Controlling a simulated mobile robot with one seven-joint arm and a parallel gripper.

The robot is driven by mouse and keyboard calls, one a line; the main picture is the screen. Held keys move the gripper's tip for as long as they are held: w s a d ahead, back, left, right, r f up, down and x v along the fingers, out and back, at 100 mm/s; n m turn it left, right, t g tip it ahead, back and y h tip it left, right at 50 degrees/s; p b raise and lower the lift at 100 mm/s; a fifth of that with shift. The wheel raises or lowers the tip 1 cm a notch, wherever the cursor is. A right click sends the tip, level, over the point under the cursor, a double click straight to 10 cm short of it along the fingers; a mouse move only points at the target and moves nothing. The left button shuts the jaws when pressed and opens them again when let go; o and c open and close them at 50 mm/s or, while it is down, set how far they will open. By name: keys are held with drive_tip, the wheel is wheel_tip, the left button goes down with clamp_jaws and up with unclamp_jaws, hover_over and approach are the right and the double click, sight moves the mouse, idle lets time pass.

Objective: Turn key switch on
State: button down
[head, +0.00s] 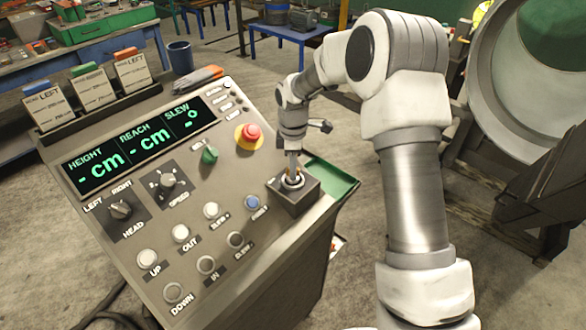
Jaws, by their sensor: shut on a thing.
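The key switch (297,196) is a dark square box with a round metal ring on top, at the right edge of the sloping control console. My gripper (292,172) points down at the ring from above. It is shut on the key at the middle of the ring. The key itself is mostly hidden by the fingers, and its turn angle cannot be told. The console's display (136,146) shows dashes for height, reach and slew.
The console (160,220) carries a red stop button (249,135), a green knob (209,155), black selector knobs and several push buttons. A green tray (330,180) lies just right of the key box. Card holders (92,95) stand at the console's back left.

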drive_tip(key=shift+m, duration=0.5)
drive_tip(key=shift+m+b, duration=0.6)
drive_tip(key=shift+m, duration=0.7)
drive_tip(key=shift+m+b, duration=0.45)
drive_tip(key=shift+m, duration=1.45)
drive_tip(key=shift+m+b, duration=0.35)
drive_tip(key=shift+m, duration=1.45)
drive_tip(key=shift+r+m, duration=0.1)
drive_tip(key=shift+m, duration=0.7)
drive_tip(key=shift+w+m, duration=0.1)
drive_tip(key=shift+m, duration=1.3)
drive_tip(key=c, duration=0.9)
unclamp_jaws()
drive_tip(key=shift+o, duration=0.2)
